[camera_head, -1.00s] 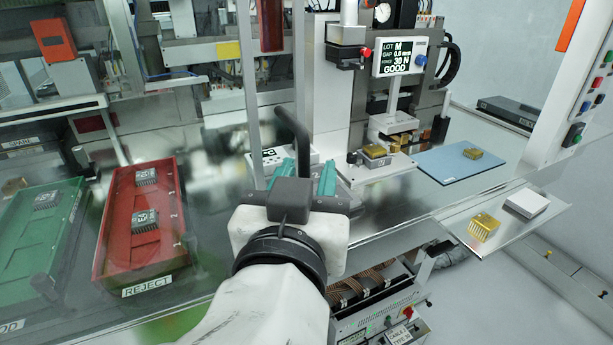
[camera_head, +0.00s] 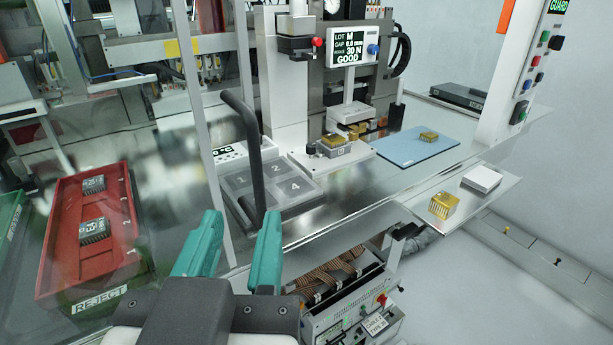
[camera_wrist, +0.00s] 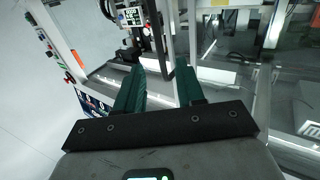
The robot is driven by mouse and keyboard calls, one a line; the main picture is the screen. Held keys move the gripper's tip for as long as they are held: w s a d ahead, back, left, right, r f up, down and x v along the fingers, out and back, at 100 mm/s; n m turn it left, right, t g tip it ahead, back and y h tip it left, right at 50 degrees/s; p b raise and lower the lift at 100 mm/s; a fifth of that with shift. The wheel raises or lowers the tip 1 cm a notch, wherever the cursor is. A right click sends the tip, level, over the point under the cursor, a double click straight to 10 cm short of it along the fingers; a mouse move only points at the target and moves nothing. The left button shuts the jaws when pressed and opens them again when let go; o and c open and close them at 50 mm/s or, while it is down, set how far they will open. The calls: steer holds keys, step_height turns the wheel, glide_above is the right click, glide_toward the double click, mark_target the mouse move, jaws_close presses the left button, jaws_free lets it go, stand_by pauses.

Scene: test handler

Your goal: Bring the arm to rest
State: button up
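My gripper (camera_head: 233,255) is at the bottom of the head view, its two teal fingers pointing forward with a clear gap between them. In the wrist view my gripper (camera_wrist: 160,85) shows the same two dark green fingers apart, with nothing held between them. It is in front of the bench, near a dark bent handle (camera_head: 254,160) that rises beyond the fingertips. Whether the fingers touch the handle cannot be told from the head view.
A red REJECT tray (camera_head: 60,270) with chips stands left. A numbered grey plate (camera_head: 238,187), a press with a GOOD display (camera_head: 350,45), a blue mat (camera_head: 400,152) and a shelf (camera_head: 415,205) with a gold part (camera_head: 444,206) are right. Open floor lies at lower right.

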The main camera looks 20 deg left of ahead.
stand_by(0.3)
steer(key=w+d+f+m+g+h, duration=0.1)
steer(key=w+d+f+g+h, duration=0.25)
steer(key=d+f, duration=0.8)
steer(key=w+d+f+m+g+h, duration=0.1)
steer(key=w+d+f+g+h, duration=0.3)
steer(key=d+f, duration=0.75)
steer(key=s+d+f+m+g, duration=0.15)
steer(key=d+f, duration=0.25)
steer(key=f, duration=0.4)
steer(key=s+d+f+n+g, duration=0.1)
steer(key=s+d+f+g, duration=0.25)
steer(key=f, duration=0.35)
steer(key=s+d+f+m+g, duration=0.1)
steer(key=s+d+f, duration=0.3)
steer(key=s+d, duration=0.1)
steer(key=s+d+f+m+g+y, duration=0.1)
steer(key=s+d+f, duration=0.3)
steer(key=s, duration=0.4)
steer(key=shift+s+d+f+g, duration=0.2)
steer(key=shift+d+f+g, duration=0.2)
steer(key=shift+f+g, duration=0.35)
steer(key=shift+a, duration=0.1)
